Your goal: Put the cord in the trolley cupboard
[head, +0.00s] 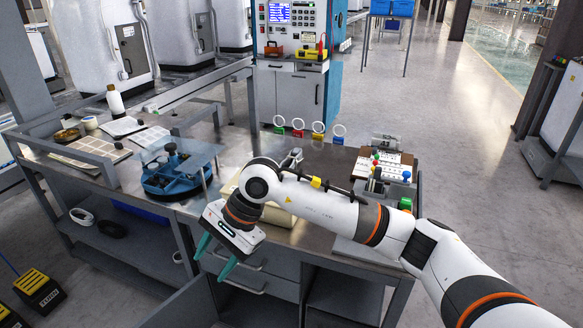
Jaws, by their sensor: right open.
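My right gripper (214,258) is open, its two teal fingers pointing down in front of the workbench's (292,262) front edge, with nothing between them. A black coil (111,229), which may be the cord, lies on the bench's lower left shelf, left of and apart from the gripper. A white coil (81,216) lies beside it. A grey cabinet with doors (307,92) stands under the instrument panel (291,25) at the back; it looks like the trolley cupboard, and its doors look shut. My left gripper is not in view.
A blue round fixture (172,172) and several small parts stand on the bench top. My right arm crosses its right part. A grey panel (178,308) juts out low at the front. Black and yellow boxes (39,290) stand lower left. The floor at right (470,150) is clear.

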